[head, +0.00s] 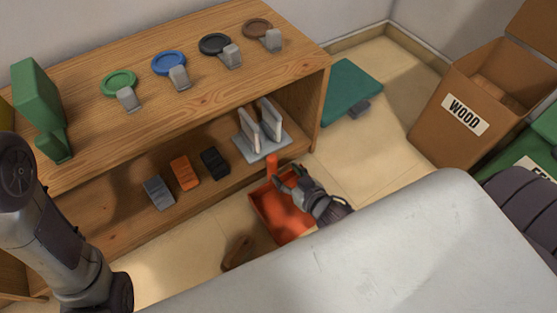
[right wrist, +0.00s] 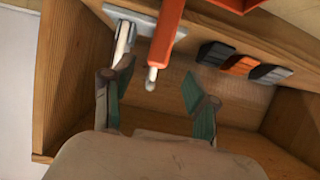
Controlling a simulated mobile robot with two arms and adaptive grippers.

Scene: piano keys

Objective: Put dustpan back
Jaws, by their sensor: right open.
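The red-orange dustpan (head: 284,222) is on the floor in front of the low shelf, its orange handle (head: 271,165) pointing up beside the shelf. My right gripper (head: 283,179) is at the handle in the head view. In the right wrist view the gripper (right wrist: 155,92) is open, with its two green-padded fingers apart. The handle (right wrist: 167,32) with its grey tip lies ahead between the fingers, and I see no grip on it. Part of the dustpan's body shows at the top edge. My left arm comes in at the left; its gripper is not visible.
A grey rack with white upright plates (head: 262,146) stands on the lower shelf by the handle. Grey, orange and black blocks (head: 184,172) sit left of it. A brown piece (head: 237,253) lies on the floor. The wood bin (head: 475,107) stands right.

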